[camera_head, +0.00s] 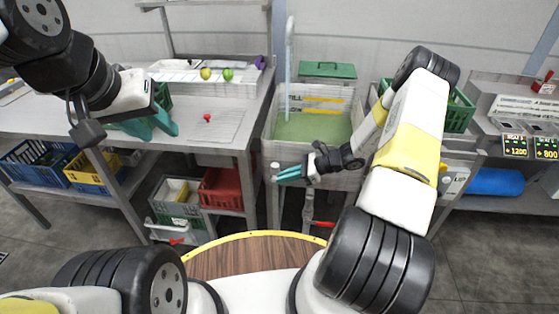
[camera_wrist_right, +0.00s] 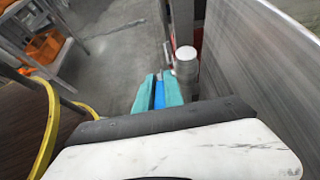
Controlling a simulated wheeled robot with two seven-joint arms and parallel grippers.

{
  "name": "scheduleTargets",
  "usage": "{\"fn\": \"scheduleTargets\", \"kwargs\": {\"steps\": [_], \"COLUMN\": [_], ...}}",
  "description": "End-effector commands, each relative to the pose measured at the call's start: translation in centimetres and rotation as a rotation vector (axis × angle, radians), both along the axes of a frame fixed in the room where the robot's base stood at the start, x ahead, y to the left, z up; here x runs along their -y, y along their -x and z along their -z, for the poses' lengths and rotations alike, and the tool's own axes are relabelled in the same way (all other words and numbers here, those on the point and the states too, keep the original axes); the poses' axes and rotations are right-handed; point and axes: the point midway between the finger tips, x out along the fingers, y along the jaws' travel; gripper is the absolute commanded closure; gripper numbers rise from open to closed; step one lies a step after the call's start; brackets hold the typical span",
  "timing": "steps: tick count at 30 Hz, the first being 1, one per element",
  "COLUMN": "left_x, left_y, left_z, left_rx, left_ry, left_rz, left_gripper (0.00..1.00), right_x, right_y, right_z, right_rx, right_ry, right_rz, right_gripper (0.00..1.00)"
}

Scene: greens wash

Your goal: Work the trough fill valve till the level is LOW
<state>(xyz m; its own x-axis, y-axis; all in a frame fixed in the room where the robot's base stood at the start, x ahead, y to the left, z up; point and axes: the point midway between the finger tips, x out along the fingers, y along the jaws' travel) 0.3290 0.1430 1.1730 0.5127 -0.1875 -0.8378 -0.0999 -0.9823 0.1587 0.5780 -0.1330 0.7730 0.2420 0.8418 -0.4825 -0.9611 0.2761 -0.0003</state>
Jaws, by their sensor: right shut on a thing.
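The trough (camera_head: 350,128) stands at the middle back with green water (camera_head: 305,127) in it. Yellow level strips (camera_head: 322,99) mark its back wall, the water surface lying below them; the upper is labelled FILL. My right gripper (camera_head: 288,174) is at the trough's front left, low outside its wall. In the right wrist view, its teal fingers (camera_wrist_right: 158,92) are shut on a narrow blue piece (camera_wrist_right: 159,97), seemingly the valve handle. A grey post with a pale cap (camera_wrist_right: 186,55) stands right beside the fingers. My left gripper (camera_head: 150,124) is open and empty over the left table.
A grey pipe (camera_head: 290,50) rises at the trough's back left. The left table (camera_head: 60,122) holds limes and a red knob-like item (camera_head: 207,117). Crates, including a red one (camera_head: 222,190), sit below. A blue roll (camera_head: 495,182) lies on the right shelf.

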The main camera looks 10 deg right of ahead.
Motion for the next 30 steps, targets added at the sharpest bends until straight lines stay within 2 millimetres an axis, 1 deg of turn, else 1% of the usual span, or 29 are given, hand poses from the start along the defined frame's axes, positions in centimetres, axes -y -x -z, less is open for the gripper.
{"fn": "scheduleTargets", "kwargs": {"steps": [6,18,19,22,30], "left_x": [0.0,0.0,0.0,0.0,0.0], "left_y": [0.0,0.0,0.0,0.0,0.0], "left_z": [0.0,0.0,0.0,0.0,0.0], "left_rx": [0.0,0.0,0.0,0.0,0.0], "left_ry": [0.0,0.0,0.0,0.0,0.0], "left_rz": [0.0,0.0,0.0,0.0,0.0], "left_gripper": [0.64,0.64,0.64,0.64,0.64], "right_x": [-0.01,-0.03,-0.03,-0.05,-0.13], "right_y": [-0.12,-0.12,-0.12,-0.12,-0.08], "right_z": [-0.2,-0.22,-0.22,-0.22,-0.21], "right_rx": [-0.013,-0.015,-0.015,-0.016,-0.016], "right_ry": [0.049,0.056,0.056,0.055,0.054], "right_rz": [0.003,0.003,0.003,0.002,0.001], "right_gripper": [1.0,1.0,0.85,0.66,0.65]}}
